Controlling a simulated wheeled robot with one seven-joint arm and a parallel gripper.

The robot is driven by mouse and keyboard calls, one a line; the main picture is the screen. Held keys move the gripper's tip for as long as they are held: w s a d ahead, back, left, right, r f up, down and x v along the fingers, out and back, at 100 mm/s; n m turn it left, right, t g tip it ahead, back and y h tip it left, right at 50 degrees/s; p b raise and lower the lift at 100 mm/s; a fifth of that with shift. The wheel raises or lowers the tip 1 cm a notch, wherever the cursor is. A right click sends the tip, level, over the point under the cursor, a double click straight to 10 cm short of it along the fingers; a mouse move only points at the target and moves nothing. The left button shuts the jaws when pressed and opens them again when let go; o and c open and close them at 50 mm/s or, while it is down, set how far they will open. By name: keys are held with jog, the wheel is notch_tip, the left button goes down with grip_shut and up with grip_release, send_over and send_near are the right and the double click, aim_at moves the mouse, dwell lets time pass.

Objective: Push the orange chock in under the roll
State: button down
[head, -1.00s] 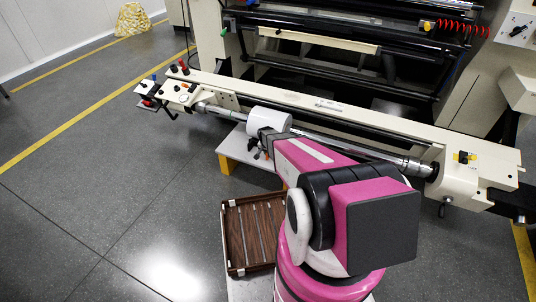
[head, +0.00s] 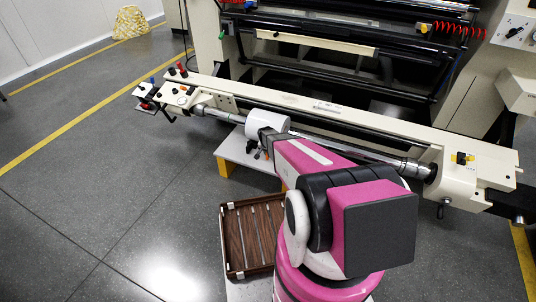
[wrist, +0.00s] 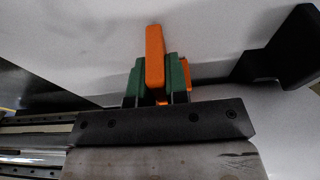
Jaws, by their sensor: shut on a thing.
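The white roll (head: 266,121) sits on a metal shaft along the front of the machine, above a pale low table. My gripper (wrist: 157,84) has green fingers, shut on the orange chock (wrist: 155,52), which stands up between them and reaches beyond their tips. A second bit of orange shows just right of the right finger. In the head view my gripper (head: 262,145) is beside the roll's near lower side, and my arm hides most of the chock there. I cannot tell whether the chock touches the roll.
The pale table (head: 232,148) has orange legs. A brown slatted tray (head: 229,243) stands nearer me, left of my base. A black angular piece (wrist: 280,50) is at the right in the wrist view. The cream beam (head: 320,108) runs behind the roll. Floor at left is open.

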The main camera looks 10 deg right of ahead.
jog(key=shift+w+d, duration=0.15)
jog(key=shift+w, duration=0.05)
jog(key=c, duration=1.1)
grip_release()
jog(key=shift+o, duration=0.2)
jog(key=shift+r, duration=0.1)
